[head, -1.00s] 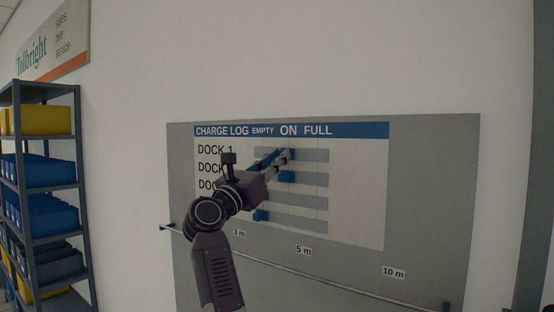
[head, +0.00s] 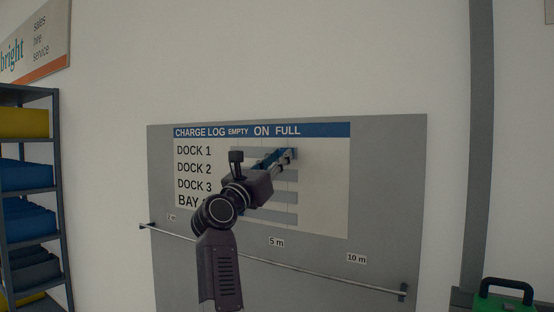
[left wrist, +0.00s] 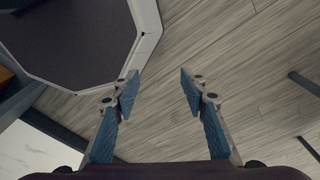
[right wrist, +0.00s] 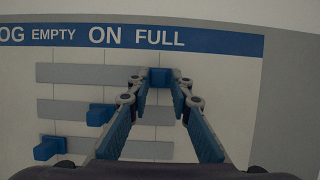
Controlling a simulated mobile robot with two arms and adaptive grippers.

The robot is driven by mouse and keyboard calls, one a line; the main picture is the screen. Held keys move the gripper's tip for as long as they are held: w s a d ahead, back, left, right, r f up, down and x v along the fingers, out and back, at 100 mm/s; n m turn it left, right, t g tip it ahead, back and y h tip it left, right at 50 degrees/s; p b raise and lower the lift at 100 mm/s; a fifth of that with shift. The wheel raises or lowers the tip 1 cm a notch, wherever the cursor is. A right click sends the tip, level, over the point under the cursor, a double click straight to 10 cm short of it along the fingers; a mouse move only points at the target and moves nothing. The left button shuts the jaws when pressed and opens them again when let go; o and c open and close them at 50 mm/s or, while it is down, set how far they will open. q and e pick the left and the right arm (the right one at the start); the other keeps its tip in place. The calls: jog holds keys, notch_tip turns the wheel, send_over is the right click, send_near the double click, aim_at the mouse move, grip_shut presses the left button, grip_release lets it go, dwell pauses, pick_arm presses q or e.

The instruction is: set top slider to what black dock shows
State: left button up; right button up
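The charge log board (head: 330,190) hangs on the wall, with EMPTY, ON and FULL headings and rows DOCK 1, DOCK 2, DOCK 3 and a partly hidden BAY row. My right gripper (head: 291,153) is at the top row. In the right wrist view its fingers (right wrist: 160,84) lie on either side of the top slider's blue knob (right wrist: 160,76) and appear closed on it. That knob is below FULL. My left gripper (left wrist: 157,85) is open and empty above the floor. No black dock shows in any view.
The second knob (right wrist: 99,116) is near the ON column and the third knob (right wrist: 48,148) is under EMPTY. A rail (head: 330,274) with distance labels runs below. Shelving with bins (head: 28,190) stands left; a green case (head: 503,300) is lower right.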

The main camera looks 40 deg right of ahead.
jog(key=shift+o, duration=1.2)
jog(key=shift+s, duration=0.1)
jog(key=shift+o, duration=0.2)
pick_arm(q)
jog(key=shift+s+a, duration=0.45)
jog(key=shift+s, duration=0.4)
pick_arm(e)
jog(key=v, duration=1.2)
pick_arm(q)
jog(key=shift+f, duration=0.1)
